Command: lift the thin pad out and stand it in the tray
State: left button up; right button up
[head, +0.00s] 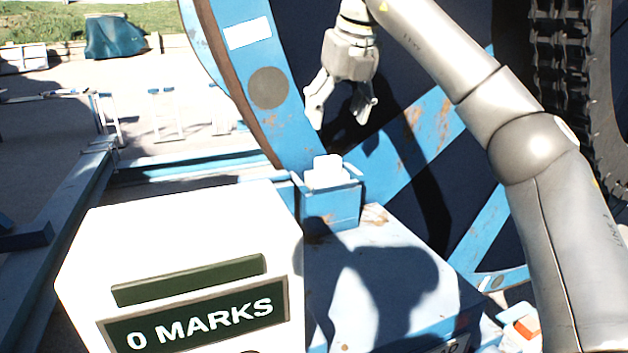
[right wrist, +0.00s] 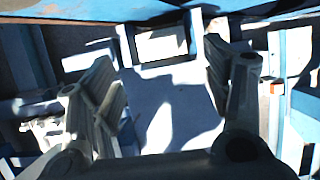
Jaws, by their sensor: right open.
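A thin white pad (head: 327,171) stands upright in a small blue holder (head: 331,207) on the blue frame, its top edge showing above the rim. My right gripper (head: 339,117) hangs fingers down above the holder, apart from the pad. It is open with nothing between its fingers. In the right wrist view the open fingers (right wrist: 160,62) frame a pale rectangular opening, likely the holder; I cannot clearly tell the pad there. I cannot tell which thing is the tray. My left gripper is not in view.
A large white box (head: 190,232) with a dark green slot and a "0 MARKS" sign fills the lower left. The big blue reel (head: 268,88) rises close behind my right gripper. A blue ledge (head: 400,270) with shadows lies right of the box. A knobbed tyre (head: 570,90) stands far right.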

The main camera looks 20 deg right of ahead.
send_over(327, 157)
jog(key=s, duration=0.3)
notch_tip(327, 157, down, 4)
jog(key=shift+w+d+f+p, duration=0.15)
jog(key=shift+w+f+p, duration=0.25)
jog(key=shift+w+p, duration=0.1)
jog(key=p+x, duration=0.2)
jog(key=x, duration=0.2)
jog(key=shift+f, duration=0.1)
jog(key=shift+w+f+p, duration=0.15)
jog(key=shift+f+p, duration=0.15)
jog(key=shift+f, duration=0.2)
jog(key=shift+c, duration=1.1)
grip_shut()
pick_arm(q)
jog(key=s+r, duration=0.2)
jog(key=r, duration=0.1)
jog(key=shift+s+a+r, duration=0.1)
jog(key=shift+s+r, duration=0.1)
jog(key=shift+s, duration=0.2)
pick_arm(e)
jog(key=shift+w, duration=0.1)
